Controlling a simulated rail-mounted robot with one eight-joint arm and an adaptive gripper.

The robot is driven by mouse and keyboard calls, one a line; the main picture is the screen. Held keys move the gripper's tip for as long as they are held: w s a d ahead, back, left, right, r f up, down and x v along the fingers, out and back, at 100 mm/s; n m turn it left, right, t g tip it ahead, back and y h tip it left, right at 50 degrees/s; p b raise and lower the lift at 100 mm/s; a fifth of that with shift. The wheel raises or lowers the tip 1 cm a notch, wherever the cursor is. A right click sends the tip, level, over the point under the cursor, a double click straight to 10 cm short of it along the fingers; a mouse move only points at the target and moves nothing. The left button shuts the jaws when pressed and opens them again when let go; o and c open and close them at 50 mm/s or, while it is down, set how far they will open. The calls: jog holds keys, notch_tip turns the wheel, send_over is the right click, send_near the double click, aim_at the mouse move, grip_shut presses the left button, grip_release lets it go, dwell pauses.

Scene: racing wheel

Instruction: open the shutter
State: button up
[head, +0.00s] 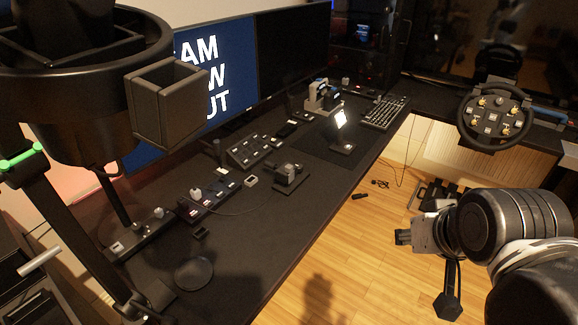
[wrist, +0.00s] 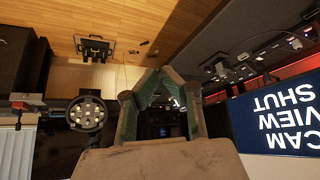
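A monitor (head: 215,75) on the desk shows white letters on blue, partly hidden by a dark part at the upper left. In the wrist view the screen (wrist: 285,115) appears upside down and reads CAM VIEW SHUT. A small grey and black device (head: 323,97) stands before the monitors, with a small lit panel (head: 341,119) close to it. I cannot tell which part is the shutter. My gripper (head: 405,237) is right of the desk, over the floor, well apart from these devices. In the wrist view my gripper (wrist: 158,105) has its green-padded fingers apart, with nothing between them.
A steering wheel (head: 495,117) stands at the right, beside the gripper's side of the desk. A keyboard (head: 385,112), a button box (head: 250,150) and a small joystick base (head: 290,178) sit on the desk. Pedals (head: 435,193) are on the floor. The floor in front is mostly clear.

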jog(key=shift+o, duration=1.4)
jog(key=shift+w+r, duration=0.15)
jog(key=shift+r, duration=0.1)
jog(key=o, duration=0.4)
jog(key=w+a+r+n, duration=0.1)
jog(key=w+r, duration=0.1)
jog(key=w, duration=0.1)
jog(key=w+a+r+n+g+p, duration=0.1)
jog(key=w+r, duration=0.1)
jog(key=w, duration=0.1)
jog(key=w+a+r+n+p, duration=0.1)
jog(key=w+r, duration=0.1)
jog(key=w, duration=0.1)
jog(key=shift+w+a+r+g, duration=0.25)
jog(key=shift+w+r+g, duration=0.15)
jog(key=shift+o, duration=0.2)
jog(key=n+g+p, duration=0.5)
jog(key=n, duration=0.3)
send_over(289, 166)
notch_tip(289, 166, down, 8)
jog(key=r, duration=0.1)
notch_tip(289, 166, down, 14)
grip_shut()
